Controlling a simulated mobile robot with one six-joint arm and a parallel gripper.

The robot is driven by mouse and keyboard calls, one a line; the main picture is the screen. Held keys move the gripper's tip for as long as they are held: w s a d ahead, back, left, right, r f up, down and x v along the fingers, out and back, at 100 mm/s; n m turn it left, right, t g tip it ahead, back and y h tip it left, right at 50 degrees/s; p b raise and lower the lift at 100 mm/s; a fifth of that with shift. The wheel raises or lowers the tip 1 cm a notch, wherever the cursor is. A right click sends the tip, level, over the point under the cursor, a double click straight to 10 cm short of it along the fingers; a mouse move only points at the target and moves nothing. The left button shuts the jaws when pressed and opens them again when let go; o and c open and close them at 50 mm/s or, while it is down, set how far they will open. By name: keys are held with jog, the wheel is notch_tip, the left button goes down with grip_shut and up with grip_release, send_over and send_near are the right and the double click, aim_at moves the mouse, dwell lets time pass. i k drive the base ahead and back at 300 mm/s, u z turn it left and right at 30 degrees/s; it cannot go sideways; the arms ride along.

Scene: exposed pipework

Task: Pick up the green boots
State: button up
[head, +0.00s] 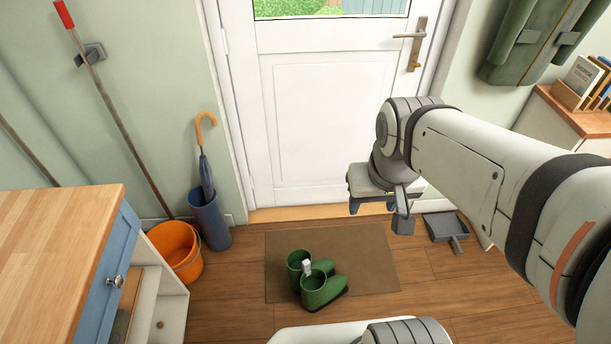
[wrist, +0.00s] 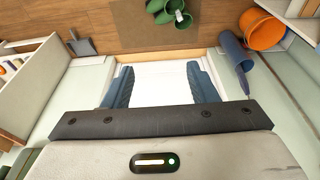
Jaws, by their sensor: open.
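The green boots (head: 316,283) stand side by side on the brown doormat (head: 365,262) in the head view. A small white tag or clip sits between their tops. In the wrist view the boots (wrist: 170,12) are at the top edge and partly cut off. My gripper (head: 370,207) is in front of the white door, above and to the right of the boots in the head view, apart from them. In the wrist view its two blue fingers (wrist: 160,82) are spread wide with nothing between them.
An orange bucket (head: 176,252) and a blue umbrella stand (head: 210,222) are left of the mat. A wooden-topped cabinet (head: 55,240) stands at the left. A grey dustpan (head: 445,228) lies on the floor right of the mat. The mat around the boots is clear.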

aim_at(318, 288)
jog(key=z, duration=0.1)
jog(key=k, duration=0.5)
jog(key=u, duration=1.1)
jog(key=i, duration=0.6)
jog(key=u, duration=0.05)
